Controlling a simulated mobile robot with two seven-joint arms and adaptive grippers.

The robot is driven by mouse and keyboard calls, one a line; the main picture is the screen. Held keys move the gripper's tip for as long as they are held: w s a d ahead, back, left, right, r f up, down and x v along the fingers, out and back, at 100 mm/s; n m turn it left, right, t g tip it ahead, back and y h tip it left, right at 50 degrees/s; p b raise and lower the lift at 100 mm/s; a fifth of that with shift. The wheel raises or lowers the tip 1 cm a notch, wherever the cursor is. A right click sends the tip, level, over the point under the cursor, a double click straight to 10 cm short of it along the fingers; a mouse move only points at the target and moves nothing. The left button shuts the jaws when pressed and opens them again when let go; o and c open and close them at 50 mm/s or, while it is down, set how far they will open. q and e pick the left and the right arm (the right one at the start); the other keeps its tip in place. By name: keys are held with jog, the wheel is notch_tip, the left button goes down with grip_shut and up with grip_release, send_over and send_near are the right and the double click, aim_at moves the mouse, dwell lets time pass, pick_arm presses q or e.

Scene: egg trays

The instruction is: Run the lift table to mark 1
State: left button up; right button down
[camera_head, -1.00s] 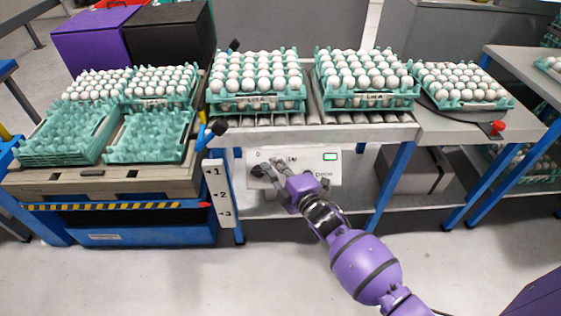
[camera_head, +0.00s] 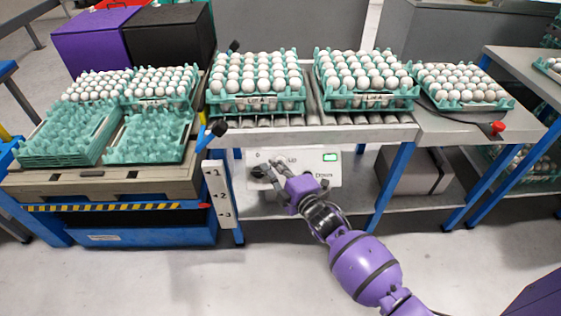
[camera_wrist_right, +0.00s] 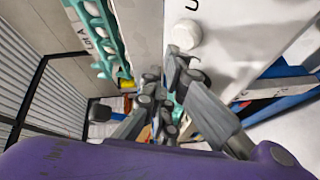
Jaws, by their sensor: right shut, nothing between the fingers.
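The lift table (camera_head: 100,180) stands at the left, a wooden top over a blue base with a yellow-black striped edge. Its white scale (camera_head: 217,192) carries marks 1, 2 and 3 from top to bottom. A red pointer (camera_head: 205,205) at the table's edge sits lower than mark 2, above mark 3. My right gripper (camera_head: 266,174) is shut and empty in front of the panel's left part. In the right wrist view its fingertips (camera_wrist_right: 178,65) are close to a round white button (camera_wrist_right: 187,34); contact is unclear.
Empty green trays (camera_head: 150,136) and egg-filled trays (camera_head: 166,86) stand on the lift table. Full Lot A egg trays (camera_head: 256,104) sit on the conveyor above the panel. A blue table leg (camera_head: 392,186) stands right of the panel.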

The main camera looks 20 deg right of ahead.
pick_arm(q)
jog(key=shift+s+f, duration=0.1)
jog(key=shift+f, duration=0.2)
jog(key=shift+s+f+b, duration=0.15)
jog(key=shift+f+b, duration=0.25)
jog(key=shift+b, duration=0.25)
dwell(2.7)
jog(key=shift+r, duration=0.15)
dwell(3.4)
jog(key=shift+w+r+p, duration=0.25)
jog(key=shift+r+p, duration=0.2)
jog(key=shift+p, duration=0.05)
jog(key=shift+w+r+p, duration=0.2)
jog(key=shift+r+p, duration=0.25)
